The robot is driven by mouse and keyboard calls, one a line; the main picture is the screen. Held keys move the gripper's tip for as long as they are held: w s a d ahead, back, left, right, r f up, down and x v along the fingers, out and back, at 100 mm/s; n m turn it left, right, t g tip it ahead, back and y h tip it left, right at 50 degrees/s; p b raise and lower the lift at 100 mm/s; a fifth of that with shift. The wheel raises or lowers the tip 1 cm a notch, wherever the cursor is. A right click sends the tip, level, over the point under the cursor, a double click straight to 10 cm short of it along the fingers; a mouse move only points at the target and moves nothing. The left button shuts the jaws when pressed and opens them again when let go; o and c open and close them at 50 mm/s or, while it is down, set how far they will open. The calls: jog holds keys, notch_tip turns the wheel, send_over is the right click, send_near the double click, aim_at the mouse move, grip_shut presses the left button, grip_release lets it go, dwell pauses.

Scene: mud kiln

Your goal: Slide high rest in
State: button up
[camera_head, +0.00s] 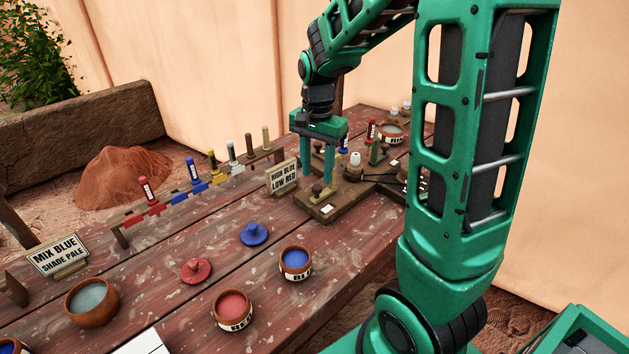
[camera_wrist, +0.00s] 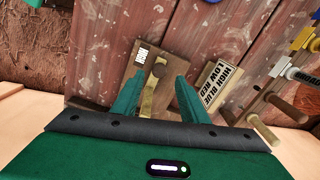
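In the head view my gripper (camera_head: 319,180) partly hides the rest's back end.
A sign reading HIGH BLUE LOW RED (camera_head: 284,177) stands just left of the rest. A rack of coloured tools (camera_head: 185,190) runs along the table's back. Blue (camera_head: 297,262) and red (camera_head: 233,309) pots stand in front. A white-topped piece (camera_head: 354,160) stands close right.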

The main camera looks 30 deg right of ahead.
aim_at(317, 186)
jog(key=shift+f, duration=1.95)
jog(key=shift+c, duration=0.4)
grip_shut()
